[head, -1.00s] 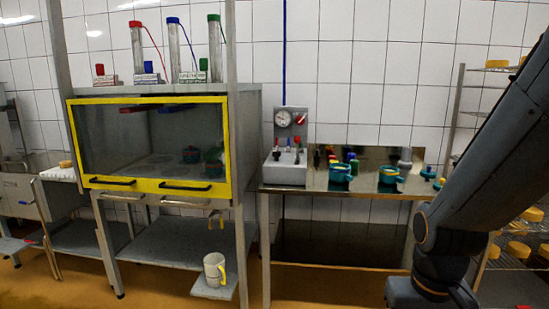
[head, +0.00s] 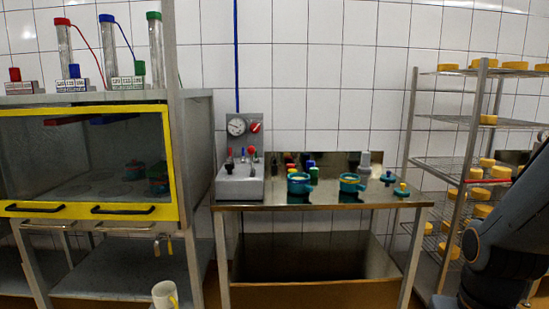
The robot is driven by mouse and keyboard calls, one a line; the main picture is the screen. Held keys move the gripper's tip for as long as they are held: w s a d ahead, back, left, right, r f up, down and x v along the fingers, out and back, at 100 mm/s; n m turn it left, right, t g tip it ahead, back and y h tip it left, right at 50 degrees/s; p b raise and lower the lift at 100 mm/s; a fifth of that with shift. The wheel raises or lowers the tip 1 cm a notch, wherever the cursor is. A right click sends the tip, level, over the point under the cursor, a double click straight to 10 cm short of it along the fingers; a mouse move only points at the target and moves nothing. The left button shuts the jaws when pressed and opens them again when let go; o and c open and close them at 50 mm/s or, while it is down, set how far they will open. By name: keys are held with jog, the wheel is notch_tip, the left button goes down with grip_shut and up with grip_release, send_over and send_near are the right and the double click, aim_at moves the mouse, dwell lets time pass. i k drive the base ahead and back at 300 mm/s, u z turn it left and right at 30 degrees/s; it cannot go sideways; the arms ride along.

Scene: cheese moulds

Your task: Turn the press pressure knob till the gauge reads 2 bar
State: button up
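The press control unit (head: 240,183) is a grey box with an upright panel at the left end of the steel table. On the panel sit a round white gauge (head: 237,127) and, to its right, a red knob (head: 255,127). The gauge's needle and numbers are too small to read. Several small levers or knobs with red, blue and black tops stand on the box below. My arm shows at the right edge, well away from the knob. My gripper is outside the picture.
The steel table (head: 330,204) also bears teal moulds (head: 300,183) and small coloured items. A yellow-framed cabinet (head: 172,160) stands to the left, with a mug (head: 165,294) low in front. A wire rack (head: 470,128) with cheeses stands at the right, close to my arm.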

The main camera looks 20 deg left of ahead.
aim_at(229, 166)
jog(key=z, duration=0.05)
jog(key=i, duration=1.4)
jog(key=u, duration=0.7)
